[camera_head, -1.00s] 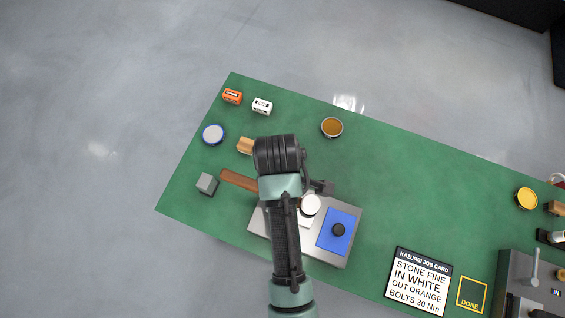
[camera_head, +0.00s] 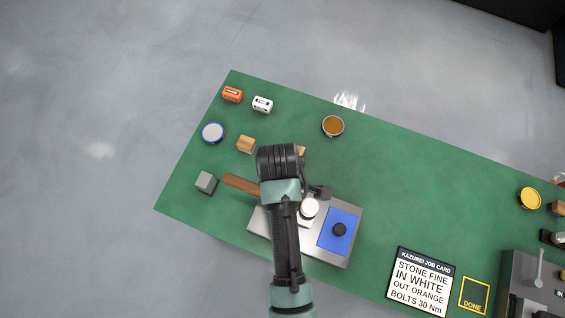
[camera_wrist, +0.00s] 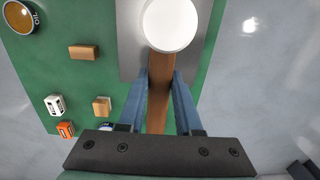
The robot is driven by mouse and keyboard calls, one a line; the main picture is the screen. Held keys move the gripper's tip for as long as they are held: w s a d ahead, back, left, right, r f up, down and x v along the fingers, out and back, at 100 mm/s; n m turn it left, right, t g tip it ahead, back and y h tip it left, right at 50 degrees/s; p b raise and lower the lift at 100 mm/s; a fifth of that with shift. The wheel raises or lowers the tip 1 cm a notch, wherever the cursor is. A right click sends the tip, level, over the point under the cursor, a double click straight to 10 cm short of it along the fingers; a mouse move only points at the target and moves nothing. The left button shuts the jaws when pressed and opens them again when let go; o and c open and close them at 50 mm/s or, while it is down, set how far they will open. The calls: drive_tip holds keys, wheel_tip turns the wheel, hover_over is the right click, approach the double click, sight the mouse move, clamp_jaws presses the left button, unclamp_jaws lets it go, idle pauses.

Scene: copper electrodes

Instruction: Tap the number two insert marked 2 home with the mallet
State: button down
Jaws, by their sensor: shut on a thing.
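The mallet has a brown wooden handle (camera_head: 242,184) and a round white head (camera_head: 309,208). In the wrist view its head (camera_wrist: 170,25) is at the top and its handle (camera_wrist: 158,95) runs down between the fingers. My gripper (camera_wrist: 161,76) is shut on the handle, below the head. The head is over a grey metal block (camera_head: 259,221) with a blue panel (camera_head: 332,243) and a black knob (camera_head: 339,229) at its right. I cannot tell whether the head touches the block. No insert marked 2 can be made out; my arm and the mallet hide part of the block.
On the green table (camera_head: 375,165) are wooden blocks (camera_head: 246,144), a grey cube (camera_head: 206,182), orange (camera_head: 232,94) and white (camera_head: 262,104) boxes and round tins (camera_head: 332,126). A job card (camera_head: 420,282) lies right of the metal block. The table's middle right is clear.

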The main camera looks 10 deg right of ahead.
wheel_tip(320, 180, down, 5)
drive_tip(key=b, duration=0.3)
drive_tip(key=shift+r, duration=0.35)
drive_tip(key=shift+r+p, duration=0.1)
drive_tip(key=shift+p, duration=0.25)
wheel_tip(320, 180, up, 4)
drive_tip(key=p, duration=0.4)
drive_tip(key=shift+r, duration=0.15)
drive_tip(key=shift+f, duration=0.2)
drive_tip(key=shift+f, duration=0.15)
drive_tip(key=shift+f, duration=0.15)
